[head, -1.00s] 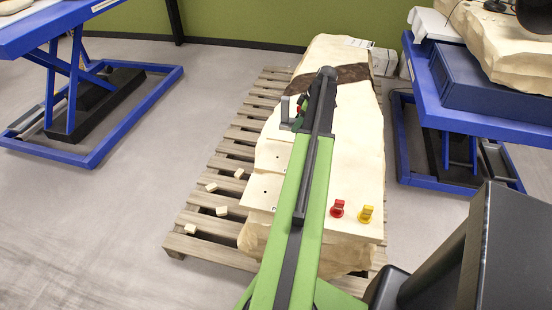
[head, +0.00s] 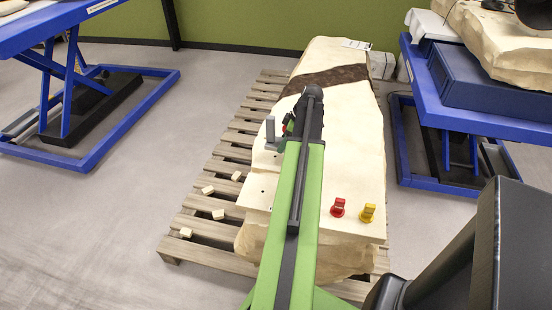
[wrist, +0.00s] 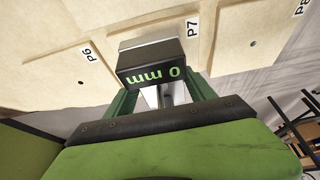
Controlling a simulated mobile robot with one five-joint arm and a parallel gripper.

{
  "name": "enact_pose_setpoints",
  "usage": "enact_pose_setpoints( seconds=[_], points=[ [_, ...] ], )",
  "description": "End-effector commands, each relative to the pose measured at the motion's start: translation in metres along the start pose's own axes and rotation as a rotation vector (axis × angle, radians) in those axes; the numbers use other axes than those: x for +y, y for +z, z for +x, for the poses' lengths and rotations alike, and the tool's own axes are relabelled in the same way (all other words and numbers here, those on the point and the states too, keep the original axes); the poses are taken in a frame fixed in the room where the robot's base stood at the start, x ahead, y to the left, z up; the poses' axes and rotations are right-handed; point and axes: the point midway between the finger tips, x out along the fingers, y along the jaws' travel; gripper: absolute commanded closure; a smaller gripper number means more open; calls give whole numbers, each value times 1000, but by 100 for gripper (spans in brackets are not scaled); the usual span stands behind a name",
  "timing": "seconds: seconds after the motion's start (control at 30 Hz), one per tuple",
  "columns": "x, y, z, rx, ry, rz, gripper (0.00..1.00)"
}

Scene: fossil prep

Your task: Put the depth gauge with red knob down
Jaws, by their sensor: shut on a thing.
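My gripper (head: 284,137) is over the left side of the pale stone slab (head: 345,130), mostly hidden behind my arm in the head view. In the wrist view the gauge (wrist: 150,62) is a dark box with a grey top, between my green fingers. Its display reads "0 mm" in green. It is near the label P7 (wrist: 192,26). I cannot tell whether its underside touches the slab.
Small holes and labels P6 (wrist: 86,54) and P8 (wrist: 301,7) mark the stepped slab edge. A red knob-like piece (head: 338,208) and a yellow one (head: 367,213) stand on the near slab. Stone chips (head: 218,214) lie on the pallet (head: 205,228). A blue lift table (head: 425,95) stands right.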

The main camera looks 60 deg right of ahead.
Motion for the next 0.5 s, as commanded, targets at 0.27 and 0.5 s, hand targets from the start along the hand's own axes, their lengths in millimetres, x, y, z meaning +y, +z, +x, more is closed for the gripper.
enact_pose_setpoints(
  seconds=[0.27, 0.5],
  points=[
    [-2, -20, 27, 1, 1, 1, 100],
    [-2, -14, 40, 1, 1, 0, 100]
  ],
)
